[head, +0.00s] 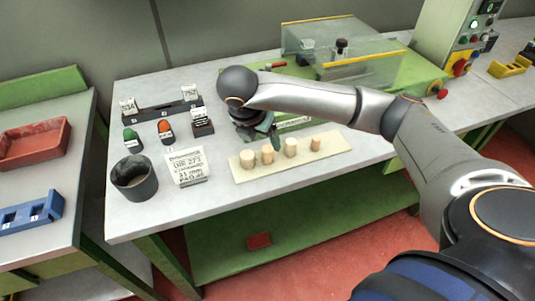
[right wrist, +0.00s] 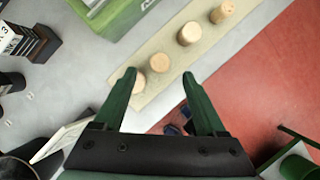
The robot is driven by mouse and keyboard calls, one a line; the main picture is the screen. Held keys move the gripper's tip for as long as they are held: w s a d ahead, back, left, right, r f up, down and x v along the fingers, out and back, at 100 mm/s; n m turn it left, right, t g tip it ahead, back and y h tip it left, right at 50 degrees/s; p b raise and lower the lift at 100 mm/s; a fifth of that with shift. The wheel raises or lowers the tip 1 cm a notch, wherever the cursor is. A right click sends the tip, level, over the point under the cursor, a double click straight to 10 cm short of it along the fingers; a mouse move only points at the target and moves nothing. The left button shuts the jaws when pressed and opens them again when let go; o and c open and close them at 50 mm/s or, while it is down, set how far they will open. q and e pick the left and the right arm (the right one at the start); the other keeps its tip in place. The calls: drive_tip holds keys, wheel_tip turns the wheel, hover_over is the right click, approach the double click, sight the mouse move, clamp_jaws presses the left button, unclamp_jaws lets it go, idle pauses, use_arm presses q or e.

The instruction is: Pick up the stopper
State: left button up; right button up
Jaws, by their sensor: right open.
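Several pale cork stoppers stand upright in a row on a cream board (head: 335,147). In the head view the leftmost is a stopper (head: 247,159), with others to its right (head: 267,156) (head: 291,147) (head: 315,144). My right gripper (head: 266,139) is open and empty, over the left part of the row. In the right wrist view its green fingers (right wrist: 158,76) point toward the board. One stopper (right wrist: 160,62) appears between the fingertips, and another (right wrist: 138,83) close beside the left finger, partly hidden by it. I cannot tell the exact height above them. My left gripper is not in view.
A dark cup (head: 134,180) and a white printed card (head: 186,168) stand left of the board. Behind them are green and orange items and a dark rack (head: 160,113). A clear-covered machine (head: 350,60) stands at the back. The table's front edge is close to the board.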

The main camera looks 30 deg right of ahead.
sight(267, 149)
drive_tip(key=shift+p+x, duration=0.55)
drive_tip(key=shift+x, duration=2.9)
clamp_jaws()
